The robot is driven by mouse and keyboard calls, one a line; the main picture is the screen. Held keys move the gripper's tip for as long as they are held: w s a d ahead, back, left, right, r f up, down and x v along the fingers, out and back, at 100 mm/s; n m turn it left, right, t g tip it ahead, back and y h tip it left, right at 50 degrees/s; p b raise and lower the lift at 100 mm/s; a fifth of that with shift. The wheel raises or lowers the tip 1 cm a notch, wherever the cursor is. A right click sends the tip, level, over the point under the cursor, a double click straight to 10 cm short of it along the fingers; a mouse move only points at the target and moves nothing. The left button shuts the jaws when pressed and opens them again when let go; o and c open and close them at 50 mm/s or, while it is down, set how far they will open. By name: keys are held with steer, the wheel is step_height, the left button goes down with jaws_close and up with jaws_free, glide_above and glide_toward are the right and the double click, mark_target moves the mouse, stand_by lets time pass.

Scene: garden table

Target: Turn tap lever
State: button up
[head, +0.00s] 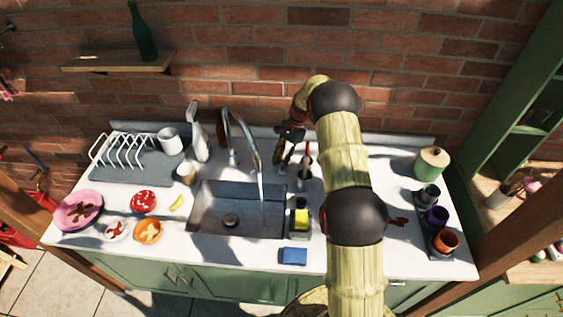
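The silver gooseneck tap (229,132) stands behind the sink (208,208), and its spout arches forward over the basin. A thin pale streak hangs below the spout; I cannot tell for sure whether it is running water. The tap's lever is too small to make out clearly near the base. My gripper (281,160) points down behind the sink's back right corner, to the right of the tap and apart from its spout. It is small and dark here, so I cannot tell whether its fingers are open or shut.
A white bottle (200,140) stands left of the tap. A dish rack (120,160), a mug (169,140) and dirty plates (78,211) are further left. A yellow-labelled soap bottle (301,215) and blue sponge (293,256) sit right of the basin. A lidded pot (432,162) stands far right.

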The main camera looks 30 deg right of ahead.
steer(key=shift+r, duration=0.1)
steer(key=v, duration=1.1)
steer(key=shift+d+r, duration=0.15)
steer(key=shift+r, duration=0.2)
steer(key=shift+r, duration=0.1)
steer(key=s+a+r+n+t+h, duration=0.2)
steer(key=s+a+r+n, duration=0.3)
steer(key=s+a+r, duration=0.55)
steer(key=s+a+r+n+t+h, duration=0.15)
steer(key=s+a+r+n, duration=0.25)
steer(key=s+a+r, duration=0.7)
steer(key=s+a+r+n+t+h, duration=0.15)
steer(key=s+n, duration=0.25)
steer(key=s, duration=0.4)
steer(key=s+a+r+n+t, duration=0.1)
steer(key=s+a+n, duration=0.15)
steer(key=s, duration=0.55)
step_height(320, 180, down, 11)
steer(key=b, duration=1)
steer(key=shift+s+d+n+b, duration=0.2)
steer(key=shift+s+n+b, duration=0.1)
steer(key=shift+n, duration=0.15)
